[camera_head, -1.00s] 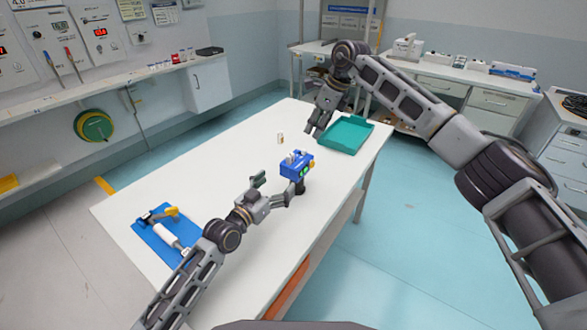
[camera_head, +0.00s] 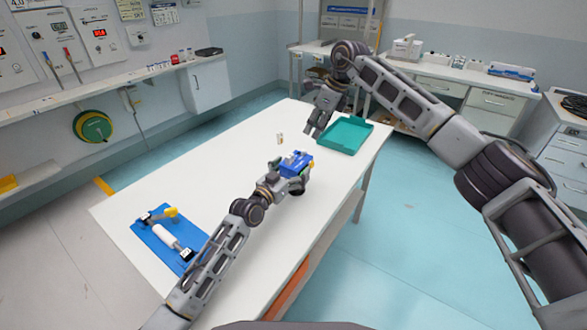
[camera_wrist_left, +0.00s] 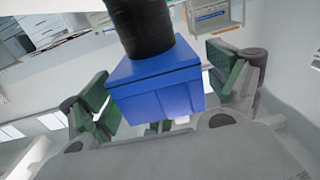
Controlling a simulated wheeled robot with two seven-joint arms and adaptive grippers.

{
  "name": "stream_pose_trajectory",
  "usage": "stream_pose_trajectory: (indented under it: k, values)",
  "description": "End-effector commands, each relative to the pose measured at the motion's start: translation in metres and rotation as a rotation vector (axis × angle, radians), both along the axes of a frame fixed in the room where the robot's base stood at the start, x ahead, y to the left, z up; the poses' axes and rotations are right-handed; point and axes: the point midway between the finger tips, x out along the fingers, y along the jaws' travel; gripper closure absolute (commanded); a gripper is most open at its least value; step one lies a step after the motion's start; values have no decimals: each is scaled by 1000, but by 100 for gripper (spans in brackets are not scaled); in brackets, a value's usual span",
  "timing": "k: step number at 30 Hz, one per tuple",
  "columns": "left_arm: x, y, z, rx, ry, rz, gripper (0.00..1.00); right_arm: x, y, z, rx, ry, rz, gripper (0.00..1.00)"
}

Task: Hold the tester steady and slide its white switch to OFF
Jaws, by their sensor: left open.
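The tester, a blue box (camera_head: 298,160) with a yellow part on its right side, stands on the white table in the head view. In the left wrist view the blue box (camera_wrist_left: 158,85) fills the space between my left gripper's fingers, with a dark cylinder above it. A small white piece (camera_wrist_left: 180,119) shows at its lower edge; I cannot tell whether this is the switch, or its position. My left gripper (camera_head: 286,176) is open around the box, with gaps visible beside it. My right gripper (camera_head: 314,130) hangs beyond the tester, beside the tray; its finger opening is unclear.
A teal tray (camera_head: 345,149) lies at the table's far right. A small pale object (camera_head: 280,138) stands behind the tester. A blue mat (camera_head: 150,239) with a yellow-handled item and a white cylinder lies at near left. The middle left of the table (camera_head: 205,180) is clear.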

Motion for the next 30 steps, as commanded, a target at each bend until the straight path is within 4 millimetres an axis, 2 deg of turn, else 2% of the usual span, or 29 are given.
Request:
stream_pose_trajectory:
  k: [15,29,30]
  values:
    - [7,-5,0,-1,0,0,11,0,0,0,0,0,0,64]
    - [8,-5,0,-1,0,0,69,0,0,0,0,0,0,64]
    - [7,-5,0,-1,0,0,70,0,0,0,0,0,0,68]
